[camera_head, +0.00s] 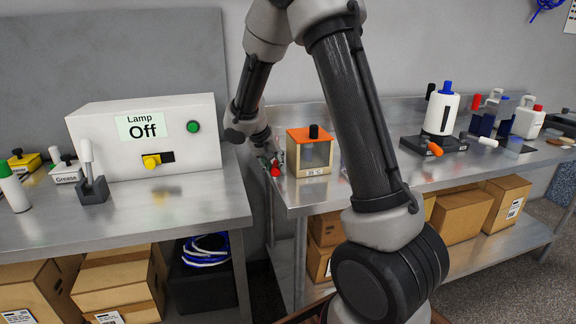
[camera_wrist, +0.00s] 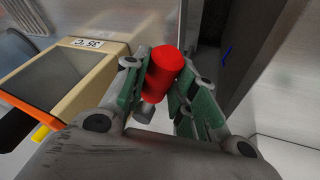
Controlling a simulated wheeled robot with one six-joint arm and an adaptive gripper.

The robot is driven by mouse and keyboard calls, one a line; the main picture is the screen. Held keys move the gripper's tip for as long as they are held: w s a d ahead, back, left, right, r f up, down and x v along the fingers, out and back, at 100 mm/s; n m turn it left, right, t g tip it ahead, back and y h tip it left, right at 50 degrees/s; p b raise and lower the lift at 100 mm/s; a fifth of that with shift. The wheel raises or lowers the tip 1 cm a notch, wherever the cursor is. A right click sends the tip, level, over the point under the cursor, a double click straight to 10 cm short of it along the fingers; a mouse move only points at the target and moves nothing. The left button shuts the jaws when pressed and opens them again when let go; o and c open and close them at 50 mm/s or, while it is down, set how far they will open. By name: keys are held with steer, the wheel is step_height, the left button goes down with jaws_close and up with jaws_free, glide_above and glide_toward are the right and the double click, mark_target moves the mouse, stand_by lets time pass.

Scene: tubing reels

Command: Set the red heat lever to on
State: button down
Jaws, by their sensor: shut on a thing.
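The red heat lever's grip (camera_wrist: 165,72) is a red cylinder between the green-padded fingers of my gripper (camera_wrist: 160,88) in the wrist view. My gripper is shut on it. In the head view the red grip (camera_head: 276,171) shows small at my gripper (camera_head: 271,161), by the left end of the right bench. Just right of it stands a beige box with an orange top (camera_head: 310,152), and its side shows in the wrist view (camera_wrist: 95,75) with a small temperature label. The lever's base and its on/off marking are hidden.
On the left bench (camera_head: 200,208) stand a white lamp box reading "Off" (camera_head: 150,158), a grey-based lever (camera_head: 92,185) and bottles. The right bench holds a white bottle device (camera_head: 440,125) and several containers. A gap separates the benches. Cardboard boxes (camera_head: 465,215) sit below.

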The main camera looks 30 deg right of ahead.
steer(key=w+a+m+g, duration=0.3)
steer(key=w+a+m, duration=0.1)
steer(key=m, duration=0.3)
steer(key=shift+w+a+h, duration=0.15)
steer(key=shift+w+h, duration=0.15)
steer(key=shift+w, duration=0.55)
steer(key=c, duration=1.1)
jaws_free()
steer(key=shift+c, duration=0.2)
steer(key=shift+r, duration=0.1)
steer(key=v, duration=1.2)
